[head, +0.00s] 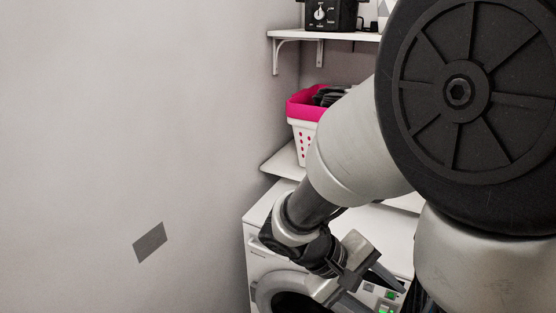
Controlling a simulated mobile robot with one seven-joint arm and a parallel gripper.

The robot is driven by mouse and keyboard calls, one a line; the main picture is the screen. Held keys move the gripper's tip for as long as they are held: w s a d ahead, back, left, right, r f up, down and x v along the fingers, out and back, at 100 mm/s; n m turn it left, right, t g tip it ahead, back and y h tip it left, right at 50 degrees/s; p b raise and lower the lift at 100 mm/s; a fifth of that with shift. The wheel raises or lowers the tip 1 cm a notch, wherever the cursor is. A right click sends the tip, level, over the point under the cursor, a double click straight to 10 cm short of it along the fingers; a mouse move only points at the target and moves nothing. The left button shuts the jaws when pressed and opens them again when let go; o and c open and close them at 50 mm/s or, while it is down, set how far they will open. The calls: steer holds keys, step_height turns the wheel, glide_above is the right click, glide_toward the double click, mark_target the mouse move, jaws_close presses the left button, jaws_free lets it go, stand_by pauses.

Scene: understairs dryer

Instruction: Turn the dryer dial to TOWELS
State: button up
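A white front-loading machine (257,262), which looks like the dryer, stands at the bottom centre. Its round door shows a grey ring (268,292) and is cut off by the lower frame edge. Part of its control panel (391,295) shows green-lit buttons. I cannot make out the dial or the word TOWELS; my arm and gripper cover much of the panel. My gripper (384,298) is in front of the panel, tilted down to the right. Its two fingers are apart with nothing seen between them. Whether a finger touches the panel cannot be told.
A pink-and-white basket (303,133) with dark contents stands on a white shelf (283,162) above the machine. A black appliance (337,15) stands on a higher bracketed shelf (345,36). A bare wall (130,120) with a grey plate (150,243) fills the left. My arm blocks the right side.

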steer(key=w+a+f+n+t+h+b, duration=0.3)
steer(key=w+f+n+t+h+b, duration=0.35)
steer(key=f, duration=0.65)
steer(key=w+a+f+n+t+y+b, duration=0.2)
steer(key=w+a+f+n+t+y, duration=0.25)
steer(key=a+f, duration=0.2)
steer(key=w+a+f+n+t+y+b, duration=0.1)
steer(key=w+a+f+n+t+y, duration=0.25)
steer(key=a+f+n+t, duration=0.35)
steer(key=shift+m+g+y, duration=0.25)
steer(key=shift+m+g, duration=0.25)
steer(key=x, duration=0.5)
steer(key=d+b+x, duration=0.1)
steer(key=x, duration=0.5)
steer(key=d+f+b+x, duration=0.1)
steer(key=x, duration=0.5)
steer(key=shift+s, duration=0.3)
steer(key=shift+d, duration=0.1)
steer(key=c, duration=1.1)
steer(key=shift+o, duration=0.2)
